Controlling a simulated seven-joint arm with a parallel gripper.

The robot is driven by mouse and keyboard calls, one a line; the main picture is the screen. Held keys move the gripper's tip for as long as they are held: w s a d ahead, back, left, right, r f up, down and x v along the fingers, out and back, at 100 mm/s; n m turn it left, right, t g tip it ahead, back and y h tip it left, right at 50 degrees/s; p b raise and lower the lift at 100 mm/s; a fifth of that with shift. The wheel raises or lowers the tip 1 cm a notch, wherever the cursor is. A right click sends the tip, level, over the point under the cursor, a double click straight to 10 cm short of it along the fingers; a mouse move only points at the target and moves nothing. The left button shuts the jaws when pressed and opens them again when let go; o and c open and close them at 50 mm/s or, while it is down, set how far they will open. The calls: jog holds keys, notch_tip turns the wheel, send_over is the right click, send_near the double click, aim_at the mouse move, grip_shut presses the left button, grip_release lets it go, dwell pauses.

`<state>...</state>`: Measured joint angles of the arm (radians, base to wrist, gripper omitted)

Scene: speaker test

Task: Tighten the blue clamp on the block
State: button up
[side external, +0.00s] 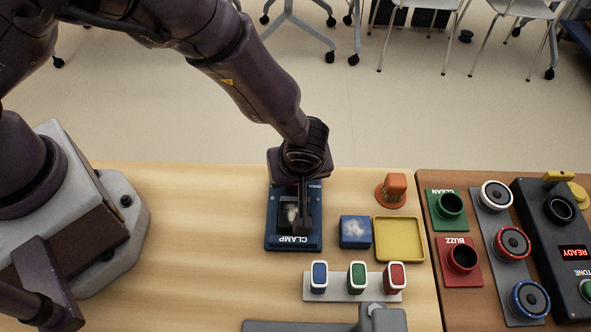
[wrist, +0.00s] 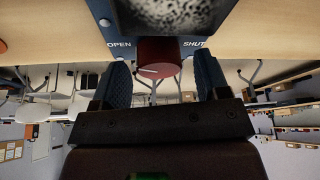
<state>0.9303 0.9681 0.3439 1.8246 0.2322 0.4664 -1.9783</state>
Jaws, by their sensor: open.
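The blue clamp (side external: 292,240) lies on the light wood table, with the word CLAMP on its front edge. A grey speckled block (side external: 292,213) sits inside it, partly hidden by my arm; it also shows at the top of the wrist view (wrist: 172,14). The clamp's dark red knob (wrist: 158,55) stands between OPEN and SHUT labels and has a pale line on its face. My gripper (wrist: 163,72) is open, one finger on each side of the knob, with a visible gap on both sides. In the side view my gripper (side external: 303,200) is over the clamp and hides the knob.
Right of the clamp are a blue sponge-like block (side external: 355,232), a yellow tray (side external: 399,257) and an orange piece (side external: 394,187). A rack (side external: 341,291) holds blue, green and red pieces in front. Speakers (side external: 512,243) and a READY box (side external: 563,225) stand far right.

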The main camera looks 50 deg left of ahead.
jog(key=shift+f, duration=0.15)
jog(key=c, duration=0.9)
jog(key=shift+c, duration=0.2)
jog(key=shift+m, duration=0.4)
jog(key=m+h, duration=0.1)
jog(key=m, duration=0.1)
jog(key=m+t+h, duration=0.1)
jog(key=m, duration=0.2)
jog(key=shift+m, duration=0.3)
jog(key=m+h, duration=0.1)
jog(key=m, duration=0.1)
jog(key=m+t+h, duration=0.1)
jog(key=m, duration=0.2)
jog(key=shift+m, duration=0.3)
jog(key=o, duration=0.9)
